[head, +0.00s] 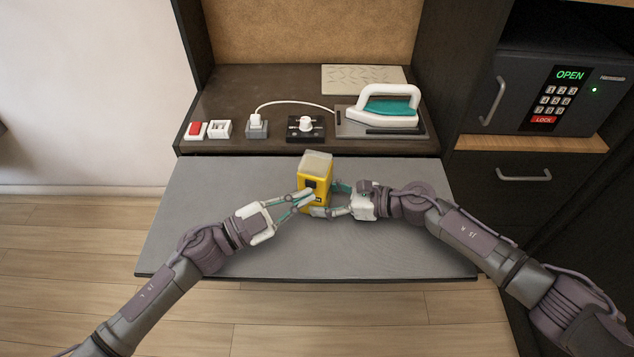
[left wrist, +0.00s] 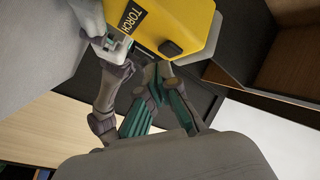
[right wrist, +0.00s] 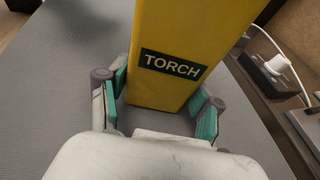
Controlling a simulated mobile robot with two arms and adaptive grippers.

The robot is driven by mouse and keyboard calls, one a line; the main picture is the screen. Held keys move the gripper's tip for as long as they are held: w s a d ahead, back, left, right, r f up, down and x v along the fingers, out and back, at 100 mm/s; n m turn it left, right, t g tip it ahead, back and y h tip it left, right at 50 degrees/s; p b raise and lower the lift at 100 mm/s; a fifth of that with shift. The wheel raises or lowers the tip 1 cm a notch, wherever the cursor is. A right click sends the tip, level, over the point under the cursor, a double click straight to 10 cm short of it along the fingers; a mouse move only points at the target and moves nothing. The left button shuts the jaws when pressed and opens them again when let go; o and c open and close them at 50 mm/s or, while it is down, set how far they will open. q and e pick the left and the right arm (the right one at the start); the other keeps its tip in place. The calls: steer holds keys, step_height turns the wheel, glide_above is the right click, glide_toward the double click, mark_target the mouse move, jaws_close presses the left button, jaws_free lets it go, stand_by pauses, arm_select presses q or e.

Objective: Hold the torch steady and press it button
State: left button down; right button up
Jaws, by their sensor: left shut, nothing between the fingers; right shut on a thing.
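The yellow torch (head: 318,172) stands upright on the grey pull-out shelf (head: 220,200), with a pale cap on top. My right gripper (head: 333,198) is shut on the torch from the right, its fingers on both sides of the lower body in the right wrist view (right wrist: 158,100). The TORCH label faces that camera. My left gripper (head: 308,198) is shut and empty at the torch's left front side. In the left wrist view a dark button (left wrist: 172,48) shows on the yellow side, close above my left fingertips; I cannot tell whether they touch it.
A safe (head: 557,90) stands at right. The shelf's left side is clear.

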arm_select(q)
steer(key=shift+w+d, duration=0.1)
steer(key=shift+w, duration=0.3)
steer(key=shift+w, duration=0.15)
stand_by(0.4)
steer(key=shift+s, duration=0.65)
steer(key=s+a, duration=0.2)
steer(key=s, duration=0.3)
steer(key=shift+s, duration=0.4)
arm_select(e)
steer(key=o, duration=0.9)
steer(key=shift+o, duration=0.2)
steer(key=shift+d, duration=0.1)
